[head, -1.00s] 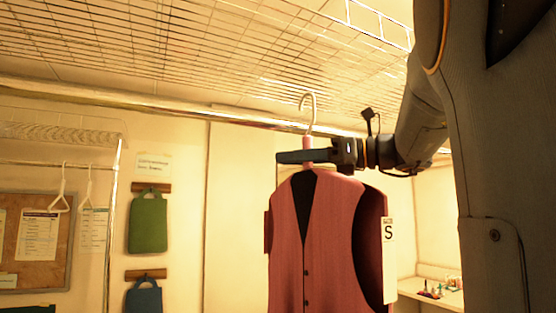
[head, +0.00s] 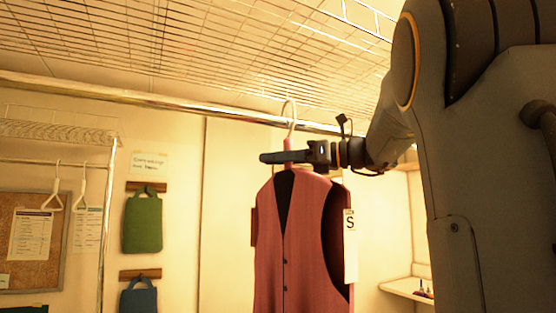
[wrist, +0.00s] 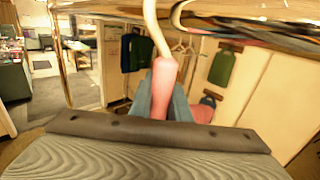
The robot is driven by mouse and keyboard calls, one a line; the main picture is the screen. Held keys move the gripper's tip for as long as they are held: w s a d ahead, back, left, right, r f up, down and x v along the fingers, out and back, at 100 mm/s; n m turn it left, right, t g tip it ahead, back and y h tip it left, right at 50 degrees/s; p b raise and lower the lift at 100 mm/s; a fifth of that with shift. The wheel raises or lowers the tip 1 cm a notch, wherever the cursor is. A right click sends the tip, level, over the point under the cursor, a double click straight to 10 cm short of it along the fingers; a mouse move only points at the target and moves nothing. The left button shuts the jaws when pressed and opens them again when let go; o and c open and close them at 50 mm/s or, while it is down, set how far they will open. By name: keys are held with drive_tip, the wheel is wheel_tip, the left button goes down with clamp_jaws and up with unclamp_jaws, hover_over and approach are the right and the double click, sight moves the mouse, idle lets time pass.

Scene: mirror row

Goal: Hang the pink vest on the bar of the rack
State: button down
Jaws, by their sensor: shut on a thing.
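The pink vest (head: 305,240) hangs from a hanger with a pale hook (head: 291,112) and a pink neck. A white tag marked S is on its right side. My gripper (head: 284,157) is shut on the hanger's neck, just above the vest's shoulders. In the wrist view the pink neck (wrist: 163,85) stands between the fingers, and the hook's top is cut off. The metal bar of the rack (head: 180,103) crosses behind the hook in the head view. The hook's curve shows a little above the bar's line; whether it is over the bar I cannot tell.
A wire shelf (head: 200,45) spans above the bar. At the left are another rail with white hangers (head: 57,190), a cork board (head: 35,250), a green bag (head: 143,222) and a blue bag (head: 138,297). A small ledge (head: 405,288) is at lower right. The bar beside the hanger looks empty.

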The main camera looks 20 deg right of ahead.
sight(280, 172)
drive_tip(key=shift+f+b, duration=0.65)
drive_tip(key=shift+f, duration=1.05)
drive_tip(key=c, duration=1.6)
unclamp_jaws()
drive_tip(key=shift+o, duration=0.6)
drive_tip(key=o, duration=0.5)
